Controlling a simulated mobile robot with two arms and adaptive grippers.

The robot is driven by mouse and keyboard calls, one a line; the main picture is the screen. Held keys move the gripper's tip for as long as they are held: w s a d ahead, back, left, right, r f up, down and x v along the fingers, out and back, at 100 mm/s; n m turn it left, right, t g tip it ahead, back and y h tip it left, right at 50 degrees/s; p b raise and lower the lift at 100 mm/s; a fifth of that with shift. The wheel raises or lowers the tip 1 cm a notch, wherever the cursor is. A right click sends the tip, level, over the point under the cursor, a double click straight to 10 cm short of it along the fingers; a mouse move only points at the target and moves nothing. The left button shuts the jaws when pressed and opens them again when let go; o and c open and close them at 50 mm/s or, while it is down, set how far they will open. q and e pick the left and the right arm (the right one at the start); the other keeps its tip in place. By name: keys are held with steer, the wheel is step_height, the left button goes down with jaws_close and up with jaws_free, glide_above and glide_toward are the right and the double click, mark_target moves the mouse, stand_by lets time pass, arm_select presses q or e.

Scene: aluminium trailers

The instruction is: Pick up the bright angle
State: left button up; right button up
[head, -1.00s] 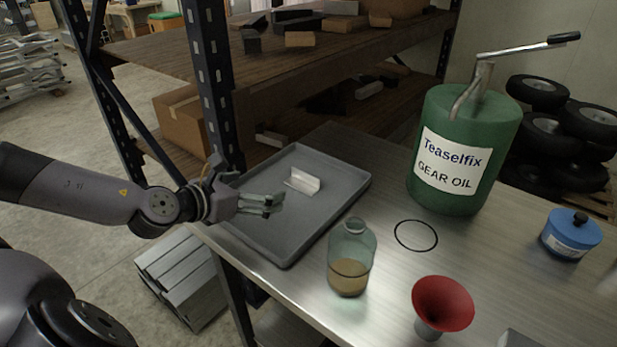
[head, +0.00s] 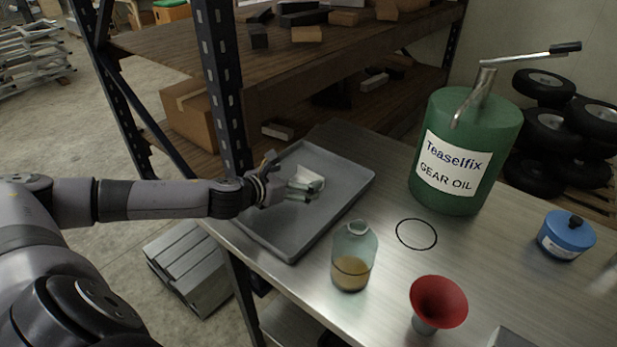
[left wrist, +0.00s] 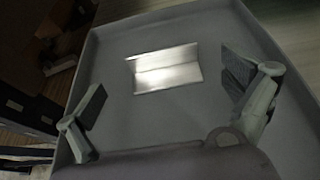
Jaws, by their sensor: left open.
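The bright angle (head: 309,177) is a short, shiny L-shaped metal piece lying in the grey tray (head: 345,203) on the metal bench. It also shows whole in the left wrist view (left wrist: 165,69), apart from the fingers. My left gripper (head: 306,190) is over the tray, just on the near side of the angle and partly covering it in the head view. In the left wrist view its two fingers (left wrist: 168,104) are spread wide with nothing between them, and the angle lies ahead of them. My right gripper is not in view.
A glass bottle (head: 353,257) with amber liquid, a black ring (head: 416,234) and a red funnel (head: 438,303) stand right of the tray. A green gear oil can (head: 465,150) and a blue tin (head: 566,236) are farther right. A dark rack post (head: 222,90) rises behind my left arm.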

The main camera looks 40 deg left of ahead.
mark_target(310, 173)
arm_select(q)
steer(key=p+x, duration=0.1)
steer(key=x, duration=0.3)
steer(key=shift+w+d+r, duration=0.1)
steer(key=shift+w+d, duration=0.05)
steer(key=shift+w, duration=0.05)
steer(key=shift+s, duration=0.1)
steer(key=c, duration=1.2)
